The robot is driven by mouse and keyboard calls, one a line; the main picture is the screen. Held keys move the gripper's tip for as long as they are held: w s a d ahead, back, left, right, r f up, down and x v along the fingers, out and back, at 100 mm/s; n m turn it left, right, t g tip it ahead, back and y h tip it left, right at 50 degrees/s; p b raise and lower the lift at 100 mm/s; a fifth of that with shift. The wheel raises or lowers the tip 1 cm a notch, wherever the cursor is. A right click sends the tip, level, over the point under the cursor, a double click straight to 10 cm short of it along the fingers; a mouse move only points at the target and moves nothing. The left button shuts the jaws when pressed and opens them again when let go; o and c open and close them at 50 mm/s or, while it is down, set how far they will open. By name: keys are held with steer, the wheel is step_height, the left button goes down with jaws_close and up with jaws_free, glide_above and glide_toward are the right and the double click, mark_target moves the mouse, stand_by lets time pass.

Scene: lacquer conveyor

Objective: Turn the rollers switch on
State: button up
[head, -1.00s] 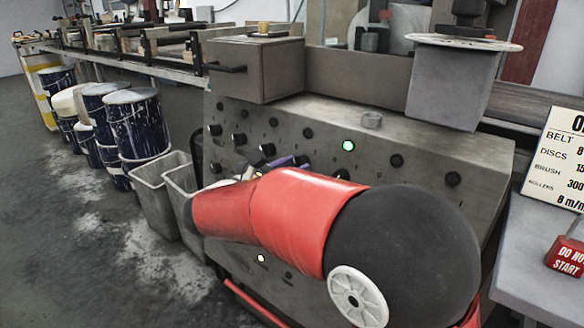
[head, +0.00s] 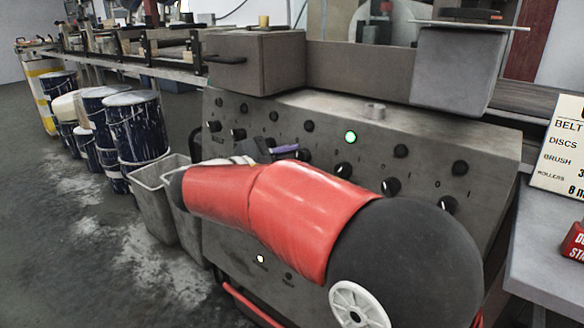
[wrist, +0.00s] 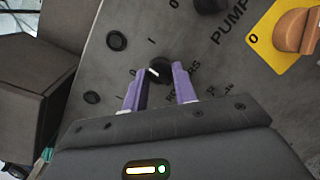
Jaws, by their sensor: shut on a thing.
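The rollers switch is a round black knob (wrist: 161,68) with a white pointer line, on the grey sloped panel. It sits between the purple fingers of my gripper (wrist: 159,88) in the wrist view, and the gripper is shut on it. The pointer slants to the upper left in that picture. A label ending in "RS" shows beside the right finger, partly covered. An "I" mark stands above the knob. In the head view my gripper (head: 278,150) is at the panel's upper left part, and its purple finger shows. The knob is hidden there behind my gripper and arm.
The panel (head: 440,135) carries several other black knobs and a lit green lamp (head: 350,137). An orange switch on a yellow plate (wrist: 292,30) is at the wrist view's upper right. A grey box (head: 255,62) overhangs the panel. Bins (head: 160,200) stand left.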

steer(key=m+b, duration=0.2)
steer(key=m, duration=0.3)
steer(key=shift+g, duration=0.4)
steer(key=shift+y, duration=0.3)
steer(key=o, duration=1)
steer(key=shift+r, duration=0.1)
steer(key=shift+c, duration=0.2)
steer(key=v, duration=0.7)
steer(key=shift+s+a, duration=0.15)
steer(key=shift+a, duration=0.2)
